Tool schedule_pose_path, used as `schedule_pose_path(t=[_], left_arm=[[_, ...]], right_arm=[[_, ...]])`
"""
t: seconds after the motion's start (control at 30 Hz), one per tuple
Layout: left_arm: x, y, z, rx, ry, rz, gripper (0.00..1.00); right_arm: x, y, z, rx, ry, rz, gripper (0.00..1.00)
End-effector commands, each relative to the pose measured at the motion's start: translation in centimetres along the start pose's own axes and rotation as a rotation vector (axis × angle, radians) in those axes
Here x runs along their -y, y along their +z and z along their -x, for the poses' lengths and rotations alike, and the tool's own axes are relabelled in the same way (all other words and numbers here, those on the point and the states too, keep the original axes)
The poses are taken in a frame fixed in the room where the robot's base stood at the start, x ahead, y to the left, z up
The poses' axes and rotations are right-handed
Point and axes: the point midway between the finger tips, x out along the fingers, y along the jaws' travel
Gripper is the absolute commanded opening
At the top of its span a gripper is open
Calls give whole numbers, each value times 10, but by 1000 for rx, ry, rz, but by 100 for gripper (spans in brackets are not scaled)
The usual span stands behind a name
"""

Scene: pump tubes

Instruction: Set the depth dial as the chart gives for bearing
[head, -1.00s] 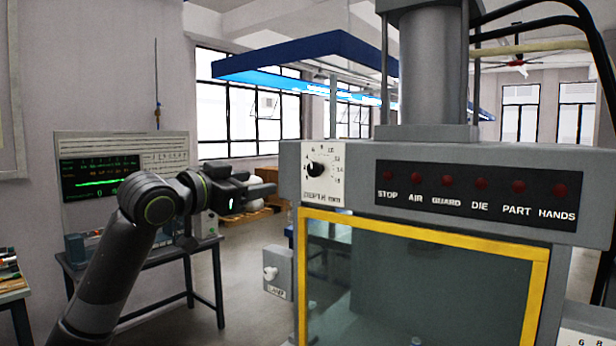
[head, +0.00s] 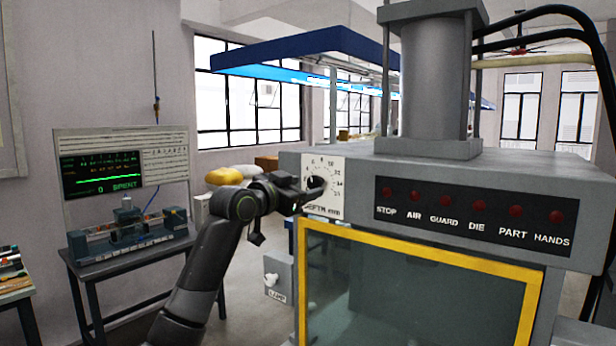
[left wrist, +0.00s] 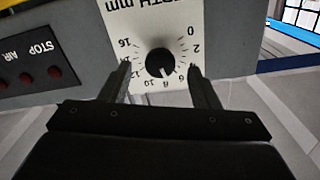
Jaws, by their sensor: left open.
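The depth dial (head: 316,181) is a black round knob on a white scale plate marked DEPTH mm (head: 325,205), on the left end of the press's front. In the left wrist view the knob (left wrist: 159,62) appears upside down, with numbers from 0 to 16 around it. A pale mark on the knob points roughly toward 6 or 8; I cannot tell exactly. My left gripper (left wrist: 160,72) is open, its fingers on either side of the knob, with gaps visible. In the head view the left gripper (head: 303,192) partly covers the dial. No readable bearing chart shows.
The press has red lamps labelled STOP to HANDS (head: 478,206) and a yellow-framed guard (head: 420,250) below. A LAMP switch box (head: 278,278) hangs left of it. A bench (head: 130,250) with a green-lit screen (head: 100,175) stands at left.

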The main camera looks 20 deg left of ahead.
Motion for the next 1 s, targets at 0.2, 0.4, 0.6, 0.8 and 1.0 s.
schedule_pose_path(t=[0.2,0.4,0.6,0.8,1.0], left_arm=[[0,-2,-20,-1,0,1,56],[0,0,-25,-1,0,0,56],[0,0,-25,-1,0,0,56],[0,0,-25,-1,0,0,31],[0,0,-24,-1,0,0,12]], right_arm=[[-1,-1,11,0,0,0,36],[-1,-2,12,0,-1,0,36],[2,-2,12,-1,-3,-1,36],[4,-2,12,-1,-6,-2,36],[4,-2,12,-1,-6,-2,36]])
